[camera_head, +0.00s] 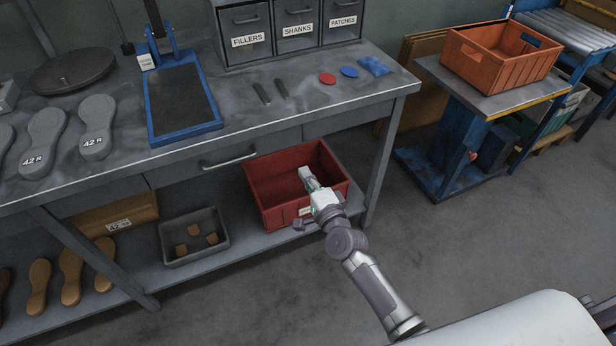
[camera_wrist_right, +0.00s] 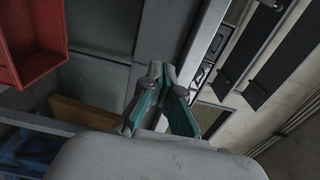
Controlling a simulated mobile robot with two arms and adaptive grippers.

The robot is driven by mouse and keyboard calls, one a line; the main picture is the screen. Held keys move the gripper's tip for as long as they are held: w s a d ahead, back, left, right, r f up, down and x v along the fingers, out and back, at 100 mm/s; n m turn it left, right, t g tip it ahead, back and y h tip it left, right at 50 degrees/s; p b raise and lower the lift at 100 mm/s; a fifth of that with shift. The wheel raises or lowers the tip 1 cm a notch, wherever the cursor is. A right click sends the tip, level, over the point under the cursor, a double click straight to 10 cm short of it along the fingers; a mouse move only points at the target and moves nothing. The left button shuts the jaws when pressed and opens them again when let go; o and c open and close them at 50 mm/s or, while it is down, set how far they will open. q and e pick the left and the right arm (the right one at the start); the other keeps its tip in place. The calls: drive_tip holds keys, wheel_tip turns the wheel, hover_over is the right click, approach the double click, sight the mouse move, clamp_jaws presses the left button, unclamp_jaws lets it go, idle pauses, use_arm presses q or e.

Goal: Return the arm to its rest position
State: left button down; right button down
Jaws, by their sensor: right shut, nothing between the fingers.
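My right arm comes in from the lower right in the head view. Its gripper (camera_head: 306,174) overlaps the red crate (camera_head: 262,213) on the bench's lower shelf. In the right wrist view the gripper's fingertips (camera_wrist_right: 164,70) are together and nothing shows between them. There the red crate (camera_wrist_right: 40,66) is off to the upper left, apart from the fingers. My left gripper is not in view.
The workbench (camera_head: 300,112) holds sole moulds, a blue-framed plate (camera_head: 182,100) and labelled drawers. A grey tray (camera_head: 205,252) is on the lower shelf (camera_head: 180,276). An orange crate (camera_head: 500,62) tops a lift cart. Floor (camera_head: 450,240) right of the arm is clear.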

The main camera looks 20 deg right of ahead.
drive_tip(key=s+d+f+n+g+p, duration=0.1)
drive_tip(key=s+f+n+g, duration=0.2)
drive_tip(key=s+f, duration=0.5)
drive_tip(key=s+d+f+n+g+p, duration=0.1)
drive_tip(key=s+f+n+g, duration=0.3)
drive_tip(key=f, duration=0.7)
drive_tip(key=s+d+f+n+g, duration=0.1)
drive_tip(key=s+f+n+g, duration=0.15)
drive_tip(key=s+f, duration=0.6)
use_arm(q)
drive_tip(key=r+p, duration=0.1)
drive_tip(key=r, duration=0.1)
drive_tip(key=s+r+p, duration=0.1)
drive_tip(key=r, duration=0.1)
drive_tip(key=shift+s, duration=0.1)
use_arm(e)
drive_tip(key=s+d+f+n+g+h, duration=0.1)
drive_tip(key=s+d+f+n+g, duration=0.1)
drive_tip(key=s, duration=0.8)
drive_tip(key=s+d+f+n+g+h, duration=0.1)
drive_tip(key=s+d+f+n+g, duration=0.1)
drive_tip(key=s+f, duration=0.5)
drive_tip(key=s+d+f+n+g, duration=0.2)
drive_tip(key=s+f+n, duration=0.3)
drive_tip(key=s, duration=0.8)
drive_tip(key=shift+s+d+f+g+h, duration=0.15)
drive_tip(key=shift+s+f+g+h, duration=0.2)
drive_tip(key=shift+g, duration=0.3)
drive_tip(key=shift+r, duration=0.1)
